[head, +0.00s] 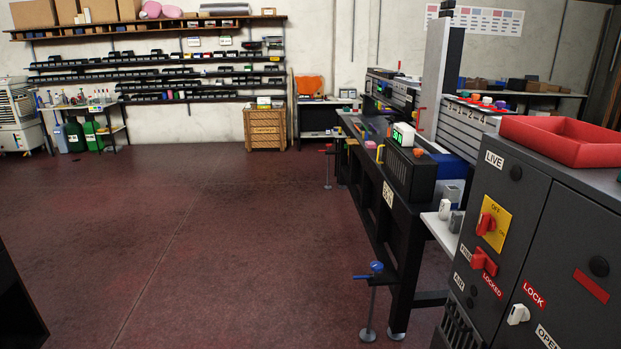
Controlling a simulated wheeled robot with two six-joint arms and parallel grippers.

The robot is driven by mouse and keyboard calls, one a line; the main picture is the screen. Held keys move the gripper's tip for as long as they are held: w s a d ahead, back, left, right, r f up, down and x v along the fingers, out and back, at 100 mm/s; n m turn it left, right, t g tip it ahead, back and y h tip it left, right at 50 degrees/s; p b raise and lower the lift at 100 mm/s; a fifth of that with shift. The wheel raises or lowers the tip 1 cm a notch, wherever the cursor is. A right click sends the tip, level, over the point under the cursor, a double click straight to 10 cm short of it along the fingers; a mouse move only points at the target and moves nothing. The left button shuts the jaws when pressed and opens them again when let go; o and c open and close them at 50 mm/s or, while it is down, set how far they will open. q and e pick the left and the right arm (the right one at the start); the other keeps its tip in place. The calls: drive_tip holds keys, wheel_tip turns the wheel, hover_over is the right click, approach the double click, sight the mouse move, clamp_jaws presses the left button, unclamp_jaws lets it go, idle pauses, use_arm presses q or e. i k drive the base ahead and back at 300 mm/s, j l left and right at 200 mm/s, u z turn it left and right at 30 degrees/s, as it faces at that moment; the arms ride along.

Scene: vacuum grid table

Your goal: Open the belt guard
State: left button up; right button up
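A black slatted cover (405,176) sits at the near end of the long dark machine table at the right. It may be the belt guard, but no label on it confirms this. It looks closed. Neither of my grippers is in view.
A dark grey cabinet (510,240) with red switches stands at the near right, with a red tray (560,140) on top. A blue-handled clamp or valve (376,267) juts from the table's lower front. The floor (200,240) at left and middle is clear.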

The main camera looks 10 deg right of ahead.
sight(397, 167)
drive_tip(key=i+j+z, duration=0.25)
drive_tip(key=i+z, duration=0.15)
drive_tip(key=i+j+z, duration=1.05)
drive_tip(key=i, duration=0.2)
drive_tip(key=i+j+z, duration=0.25)
drive_tip(key=i, duration=0.2)
